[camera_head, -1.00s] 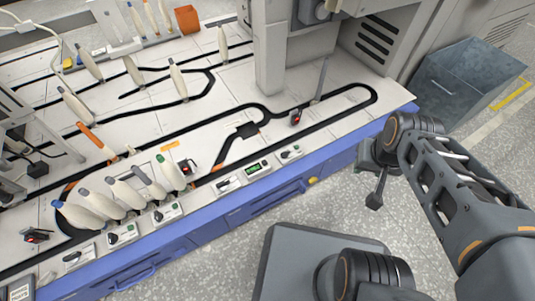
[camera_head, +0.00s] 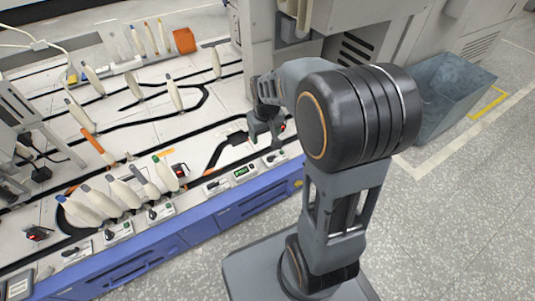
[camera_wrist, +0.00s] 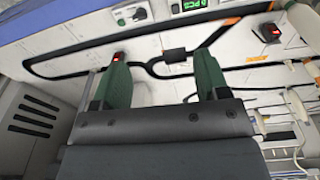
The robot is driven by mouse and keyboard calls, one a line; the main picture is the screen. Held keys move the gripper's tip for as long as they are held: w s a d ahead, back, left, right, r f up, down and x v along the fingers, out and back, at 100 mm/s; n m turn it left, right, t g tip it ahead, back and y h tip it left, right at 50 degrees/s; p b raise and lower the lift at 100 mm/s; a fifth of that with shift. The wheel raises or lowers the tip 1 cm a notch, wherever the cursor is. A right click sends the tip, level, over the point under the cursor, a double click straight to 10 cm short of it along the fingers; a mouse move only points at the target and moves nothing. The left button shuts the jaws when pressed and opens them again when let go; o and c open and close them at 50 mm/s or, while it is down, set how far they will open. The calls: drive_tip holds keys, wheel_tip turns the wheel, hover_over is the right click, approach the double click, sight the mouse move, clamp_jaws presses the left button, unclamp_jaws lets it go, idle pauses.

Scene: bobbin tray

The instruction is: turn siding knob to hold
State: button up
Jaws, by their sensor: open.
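Small white knob panels line the front edge of the table; their labels are too small to read, so I cannot tell which is the siding knob. The rightmost knob panel (camera_head: 275,158) is nearest my gripper (camera_head: 264,132), which hangs over the track just behind it. A knob panel (camera_wrist: 133,13) also shows at the top of the wrist view, beyond the fingertips. My gripper (camera_wrist: 161,57) has its two green fingers wide apart with nothing between them. A second knob panel (camera_head: 216,186) sits left of the green display (camera_head: 244,173).
Other knob panels (camera_head: 118,231) lie further left, below a row of leaning bobbins (camera_head: 125,192). A small black box with a red light (camera_head: 180,170) stands behind them. The machine column (camera_head: 252,45) rises behind my arm. A grey bin (camera_head: 450,95) stands at right.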

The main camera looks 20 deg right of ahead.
drive_tip(key=w+d+f, duration=0.3)
drive_tip(key=w+f, duration=0.1)
drive_tip(key=w, duration=0.1)
drive_tip(key=g+p, duration=0.1)
drive_tip(key=p, duration=0.1)
hover_over(271, 156)
wheel_tip(271, 156, down, 7)
drive_tip(key=shift+n, duration=0.3)
wheel_tip(271, 156, down, 14)
drive_tip(key=b, duration=0.5)
drive_tip(key=shift+b, duration=0.4)
drive_tip(key=shift+c, duration=0.4)
drive_tip(key=c, duration=0.8)
drive_tip(key=shift+r, duration=0.1)
drive_tip(key=shift+c, duration=0.2)
